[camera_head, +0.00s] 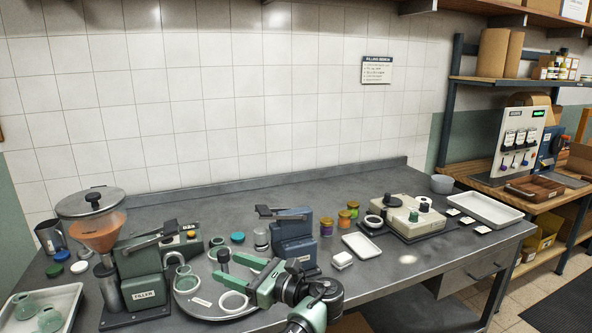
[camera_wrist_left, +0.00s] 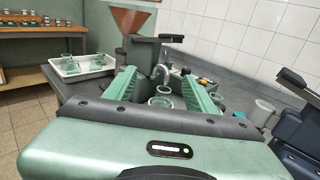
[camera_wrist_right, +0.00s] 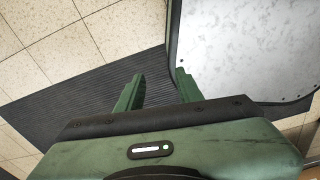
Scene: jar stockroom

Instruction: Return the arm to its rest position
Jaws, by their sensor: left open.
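My left gripper (camera_head: 243,275) reaches in over the bench above a round grey turntable (camera_head: 183,308) with pale green rings on it. Its jaws are open; in the left wrist view the two green fingers (camera_wrist_left: 163,88) stand wide apart. Pale green jars (camera_wrist_left: 160,102) show beyond and between them, and I see nothing held. My right gripper (camera_wrist_right: 158,90) shows only in its own wrist view. Its fingers are apart and empty, over the floor beside a pale grey surface (camera_wrist_right: 245,45).
A green filling machine (camera_head: 145,280) with an orange hopper stands at the left. A blue press (camera_head: 291,240) stands just behind my left gripper. A white tray (camera_head: 362,246), small jars (camera_head: 344,218) and a beige device (camera_head: 405,215) lie to the right. The bench's front right is clear.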

